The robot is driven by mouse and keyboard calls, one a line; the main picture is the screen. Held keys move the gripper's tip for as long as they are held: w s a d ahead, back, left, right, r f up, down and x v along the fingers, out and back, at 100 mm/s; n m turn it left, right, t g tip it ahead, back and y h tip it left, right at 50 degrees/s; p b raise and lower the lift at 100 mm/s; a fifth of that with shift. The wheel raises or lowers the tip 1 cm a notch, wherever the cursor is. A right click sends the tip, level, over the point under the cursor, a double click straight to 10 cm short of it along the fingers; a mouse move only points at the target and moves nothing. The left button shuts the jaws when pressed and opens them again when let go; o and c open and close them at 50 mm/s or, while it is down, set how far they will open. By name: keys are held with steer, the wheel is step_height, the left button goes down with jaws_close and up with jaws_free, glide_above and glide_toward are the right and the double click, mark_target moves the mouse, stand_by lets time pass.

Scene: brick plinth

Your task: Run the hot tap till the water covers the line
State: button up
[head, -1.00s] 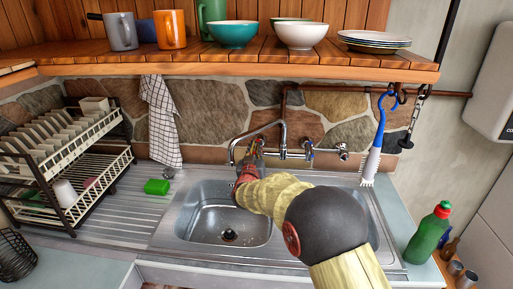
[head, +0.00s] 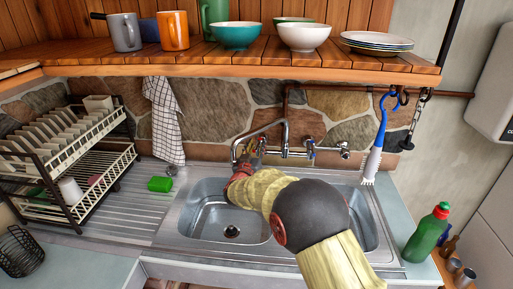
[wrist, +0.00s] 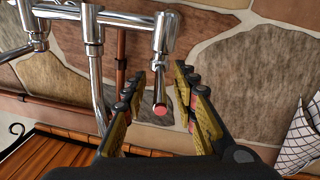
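The hot tap (wrist: 160,108), a chrome handle with a red end, shows in the wrist view between the fingers of my gripper (wrist: 160,76). The fingers are open, one on each side of it, with visible gaps. In the head view my gripper (head: 252,154) is at the left end of the wall tap, and my arm hides much of it. The chrome spout (head: 262,127) arches over the left basin. The sink (head: 205,222) has a dark drain (head: 232,231), and no water shows in it. I cannot make out a line.
A wooden shelf (head: 250,71) with mugs, bowls and plates hangs above the tap. A dish rack (head: 75,170) and green sponge (head: 160,184) are at left. A checked towel (head: 164,120) hangs behind. A blue brush (head: 377,140) hangs at right, above a green bottle (head: 428,232).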

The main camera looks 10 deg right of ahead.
steer(key=shift+s, duration=0.1)
steer(key=v, duration=1.1)
steer(key=shift+s+a, duration=0.2)
steer(key=shift+s, duration=0.15)
steer(key=shift+c, duration=0.4)
